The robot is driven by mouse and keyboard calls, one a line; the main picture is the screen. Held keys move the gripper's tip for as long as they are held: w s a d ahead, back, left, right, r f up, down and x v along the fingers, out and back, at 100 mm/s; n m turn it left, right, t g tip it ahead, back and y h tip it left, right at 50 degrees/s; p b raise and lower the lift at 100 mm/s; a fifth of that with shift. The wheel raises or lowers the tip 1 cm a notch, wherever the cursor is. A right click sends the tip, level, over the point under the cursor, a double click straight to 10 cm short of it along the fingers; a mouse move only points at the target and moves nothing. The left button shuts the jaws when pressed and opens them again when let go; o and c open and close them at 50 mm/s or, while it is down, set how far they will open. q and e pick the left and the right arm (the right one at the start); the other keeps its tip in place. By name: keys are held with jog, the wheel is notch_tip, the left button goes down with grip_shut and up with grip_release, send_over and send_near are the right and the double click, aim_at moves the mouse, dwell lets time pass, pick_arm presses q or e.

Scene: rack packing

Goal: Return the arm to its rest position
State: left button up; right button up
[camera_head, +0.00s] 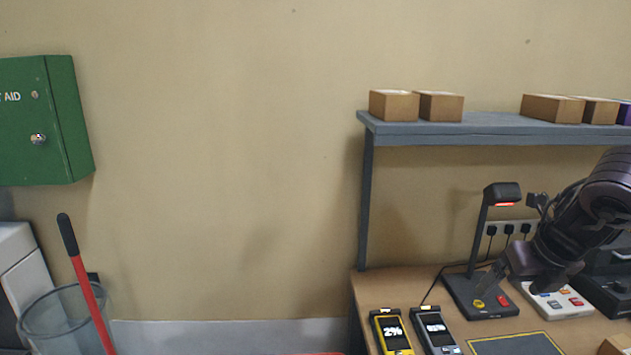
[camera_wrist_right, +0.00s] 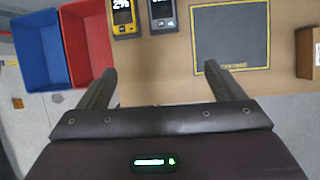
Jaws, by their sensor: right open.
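My right arm comes in from the right edge in the head view, and its gripper (camera_head: 497,278) hangs in front of the lamp-like scanner stand, above the table. In the right wrist view the two dark fingers of this gripper (camera_wrist_right: 160,75) are spread wide apart with nothing between them. Below them are the table's front edge and the dark mat with a yellow border (camera_wrist_right: 231,35). The mat also shows partly in the head view (camera_head: 515,345). My left gripper is in neither view.
The table (camera_head: 400,290) carries a yellow handheld device (camera_head: 391,332), a grey one (camera_head: 436,331), a scanner stand (camera_head: 480,300) and a button box (camera_head: 556,302). A grey shelf (camera_head: 480,130) with cartons is above. Blue (camera_wrist_right: 40,50) and red (camera_wrist_right: 87,40) bins stand beside the table.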

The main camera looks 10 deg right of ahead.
jog(key=a+f+m+t+y, duration=0.1)
jog(key=a+f+m+t, duration=0.1)
jog(key=a+f+m, duration=0.6)
jog(key=a+f+m+t+y, duration=0.1)
jog(key=a+f+m+t, duration=0.3)
jog(key=f, duration=0.8)
jog(key=s+a+f+m+g+h, duration=0.1)
jog(key=s+a+f+m+g, duration=0.25)
jog(key=s+a+m, duration=0.4)
jog(key=s+a+f+m+g+h, duration=0.1)
jog(key=s+a+f+m+g, duration=0.25)
jog(key=s+m, duration=0.75)
notch_tip(320, 180, down, 35)
jog(key=m+g+b, duration=0.2)
jog(key=b, duration=0.6)
jog(key=s+d+f+b, duration=0.1)
jog(key=s+f+b, duration=0.1)
jog(key=s+f, duration=0.7)
jog(key=s+d+f+g+b, duration=0.1)
jog(key=s+d+f+b, duration=0.1)
jog(key=s+f, duration=0.8)
notch_tip(320, 180, down, 6)
jog(key=shift+s+d+n+b, duration=0.25)
jog(key=shift+n+b, duration=0.1)
jog(key=shift+b, duration=0.45)
jog(key=shift+c, duration=0.2)
